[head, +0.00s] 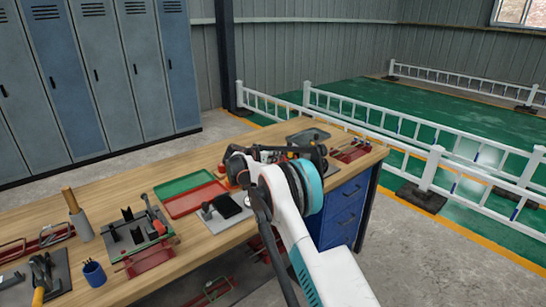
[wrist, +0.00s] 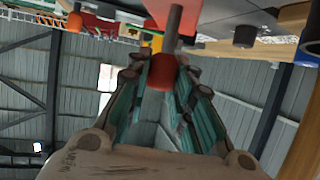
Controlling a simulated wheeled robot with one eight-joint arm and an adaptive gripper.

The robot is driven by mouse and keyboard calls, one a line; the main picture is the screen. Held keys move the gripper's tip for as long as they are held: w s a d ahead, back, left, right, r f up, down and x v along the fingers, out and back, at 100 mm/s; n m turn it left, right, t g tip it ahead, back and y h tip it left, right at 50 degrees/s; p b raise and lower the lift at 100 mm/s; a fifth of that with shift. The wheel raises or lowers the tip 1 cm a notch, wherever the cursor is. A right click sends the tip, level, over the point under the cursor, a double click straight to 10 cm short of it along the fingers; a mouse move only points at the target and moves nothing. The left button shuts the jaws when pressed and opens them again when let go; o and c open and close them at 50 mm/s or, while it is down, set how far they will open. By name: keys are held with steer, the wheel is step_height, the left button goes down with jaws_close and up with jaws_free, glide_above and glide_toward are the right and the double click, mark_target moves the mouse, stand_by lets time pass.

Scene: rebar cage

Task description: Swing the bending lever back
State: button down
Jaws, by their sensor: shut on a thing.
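In the wrist view, the bending lever (wrist: 174,24) shows as a grey rod with an orange-red knob (wrist: 163,70) on its end. My gripper (wrist: 160,84) is shut on this knob, with its jointed fingers on both sides of it. The plate or bench side that the rod leads to is only partly in view. In the head view, my white and teal arm reaches over the right part of the wooden bench (head: 120,185) and hides the lever and most of my gripper.
Green and red trays (head: 196,203) lie left of my arm, beside a small plate with a black block (head: 228,206). A rebar jig (head: 140,235) and a blue cup (head: 94,273) stand further left. A grey tray (head: 308,136) lies at the back right. White fencing (head: 440,165) stands beyond the bench.

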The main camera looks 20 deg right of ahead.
steer(key=c, duration=1.4)
jaws_free()
steer(key=v, duration=1.2)
